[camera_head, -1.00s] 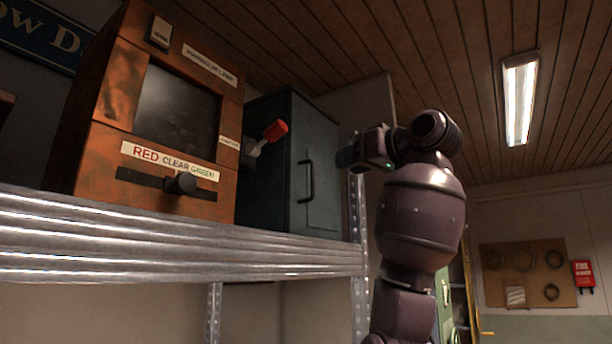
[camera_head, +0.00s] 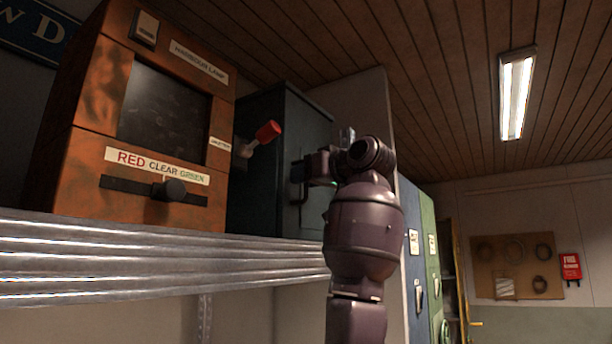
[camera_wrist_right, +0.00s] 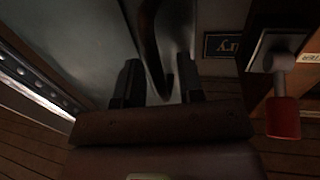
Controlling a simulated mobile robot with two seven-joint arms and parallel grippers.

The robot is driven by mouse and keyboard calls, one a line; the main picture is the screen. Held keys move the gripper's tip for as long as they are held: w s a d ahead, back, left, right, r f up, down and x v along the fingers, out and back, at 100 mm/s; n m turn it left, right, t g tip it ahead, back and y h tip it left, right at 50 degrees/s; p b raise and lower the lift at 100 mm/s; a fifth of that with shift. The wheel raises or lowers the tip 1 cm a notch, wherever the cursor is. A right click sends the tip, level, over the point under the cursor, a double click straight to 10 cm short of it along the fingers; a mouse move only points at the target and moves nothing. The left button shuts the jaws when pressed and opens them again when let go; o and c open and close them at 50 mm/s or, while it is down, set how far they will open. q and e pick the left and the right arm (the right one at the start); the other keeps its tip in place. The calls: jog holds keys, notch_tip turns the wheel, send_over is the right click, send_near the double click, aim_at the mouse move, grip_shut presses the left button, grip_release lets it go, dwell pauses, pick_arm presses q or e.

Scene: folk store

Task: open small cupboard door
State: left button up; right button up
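The small cupboard (camera_head: 268,140) is a dark grey-green box on the metal shelf, right of the orange-brown lamp unit. Its door looks shut. Its dark bar handle (camera_wrist_right: 150,40) runs between the two fingers in the right wrist view. My right gripper (camera_wrist_right: 160,82) is at the door front with its fingers apart on either side of the handle. A gap shows between the fingers and the handle. In the head view, my right gripper (camera_head: 301,174) hides most of the handle and part of the door. My left gripper is not in view.
The lamp unit (camera_head: 90,160) stands close to the cupboard's left. Its red-tipped lever (camera_head: 267,131) sticks out beside the cupboard and also shows in the right wrist view (camera_wrist_right: 283,118). The metal shelf edge (camera_head: 150,262) runs below. Blue and green lockers (camera_head: 410,250) stand behind my arm.

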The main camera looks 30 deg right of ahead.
jog(key=shift+c, duration=0.3)
grip_shut()
